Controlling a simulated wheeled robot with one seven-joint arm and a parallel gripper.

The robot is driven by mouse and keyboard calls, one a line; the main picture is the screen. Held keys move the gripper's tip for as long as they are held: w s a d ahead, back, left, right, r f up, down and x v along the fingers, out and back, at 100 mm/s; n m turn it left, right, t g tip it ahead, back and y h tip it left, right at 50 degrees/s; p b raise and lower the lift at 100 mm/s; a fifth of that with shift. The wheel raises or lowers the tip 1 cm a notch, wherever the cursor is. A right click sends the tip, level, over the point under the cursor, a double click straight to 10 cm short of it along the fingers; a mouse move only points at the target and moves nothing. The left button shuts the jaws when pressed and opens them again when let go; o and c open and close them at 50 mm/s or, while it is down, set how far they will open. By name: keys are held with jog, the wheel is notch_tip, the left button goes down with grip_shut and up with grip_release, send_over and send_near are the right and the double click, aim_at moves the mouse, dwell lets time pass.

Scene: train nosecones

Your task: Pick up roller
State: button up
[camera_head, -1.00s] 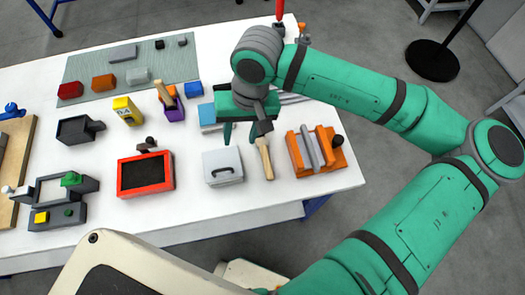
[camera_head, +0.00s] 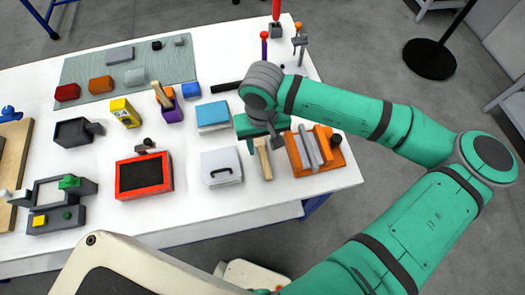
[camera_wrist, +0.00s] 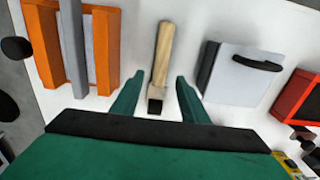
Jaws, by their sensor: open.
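A tool with a pale wooden handle (camera_wrist: 163,52) and a dark squared end (camera_wrist: 156,98) lies on the white table. It looks like the likeliest roller, but I cannot be sure. My gripper (camera_wrist: 158,78) is open, with one finger on each side of this tool and visible gaps on both sides. I cannot tell how high the fingers are above the table. In the head view my gripper (camera_head: 265,143) hangs over the tool's far end and hides it; only the wooden handle (camera_head: 263,165) shows.
An orange holder with grey bars (camera_head: 315,150) stands close on the right. A white box with a black handle (camera_head: 221,168) stands close on the left. A red-framed black tray (camera_head: 144,175) lies farther left. A grey-green mat (camera_head: 90,65) with small blocks lies at the back left.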

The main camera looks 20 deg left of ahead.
aim_at(262, 153)
jog(key=shift+f, duration=1.4)
jog(key=shift+c, duration=0.3)
grip_shut()
jog(key=shift+w, duration=0.15)
